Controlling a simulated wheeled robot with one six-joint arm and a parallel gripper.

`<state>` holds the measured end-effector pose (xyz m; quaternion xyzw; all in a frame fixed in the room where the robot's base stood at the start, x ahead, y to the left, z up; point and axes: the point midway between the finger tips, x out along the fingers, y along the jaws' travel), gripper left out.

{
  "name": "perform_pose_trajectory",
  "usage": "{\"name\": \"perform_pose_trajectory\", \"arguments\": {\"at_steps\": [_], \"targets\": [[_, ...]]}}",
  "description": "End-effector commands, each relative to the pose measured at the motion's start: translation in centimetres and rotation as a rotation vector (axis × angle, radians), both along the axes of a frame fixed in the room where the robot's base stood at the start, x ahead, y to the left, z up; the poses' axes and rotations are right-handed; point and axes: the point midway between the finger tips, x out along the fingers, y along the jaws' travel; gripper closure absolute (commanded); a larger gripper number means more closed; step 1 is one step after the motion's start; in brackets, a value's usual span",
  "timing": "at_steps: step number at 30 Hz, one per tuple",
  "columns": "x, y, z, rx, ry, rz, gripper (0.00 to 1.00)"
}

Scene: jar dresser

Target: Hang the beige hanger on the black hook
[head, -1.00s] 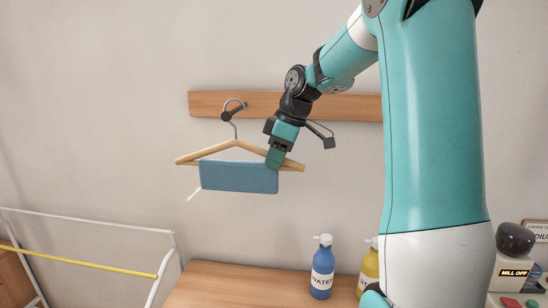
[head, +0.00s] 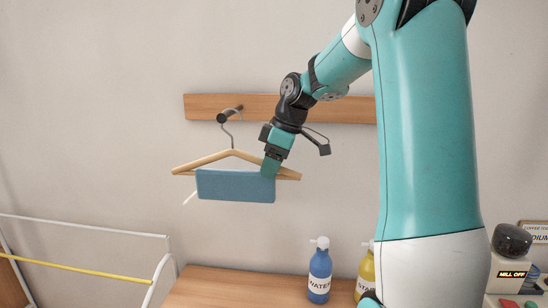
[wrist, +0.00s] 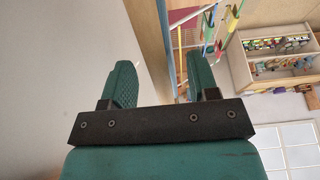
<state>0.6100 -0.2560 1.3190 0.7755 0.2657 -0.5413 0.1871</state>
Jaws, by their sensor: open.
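The beige hanger (head: 206,160), with a metal hook and a blue cloth (head: 235,187) over its bar, is against the wall at centre left in the head view. Its metal hook meets the black hook (head: 222,118) on the wooden board and appears to hang over its stem; the exact contact is too small to tell. My gripper (head: 269,169) is open at the hanger's right arm, overlapping it in the picture.
The wooden board (head: 330,108) runs along the wall. Below, a wooden top (head: 235,288) holds a blue bottle (head: 319,272) and a yellow bottle (head: 366,270). A white rack with a yellow bar (head: 80,269) stands at the left. A dark-topped machine (head: 511,241) is at the right.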

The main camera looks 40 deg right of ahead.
Motion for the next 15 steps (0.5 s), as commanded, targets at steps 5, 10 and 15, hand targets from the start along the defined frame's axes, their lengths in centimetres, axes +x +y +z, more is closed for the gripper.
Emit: {"name": "perform_pose_trajectory", "arguments": {"at_steps": [5, 10, 15], "targets": [[-0.4, -0.4, 1.6, -0.002, -0.005, -0.002, 0.45], [-1.5, -1.3, 5.3, -0.004, -0.006, -0.004, 0.45], [-2.7, -2.3, 9.9, -0.004, -0.004, -0.003, 0.45]]}}
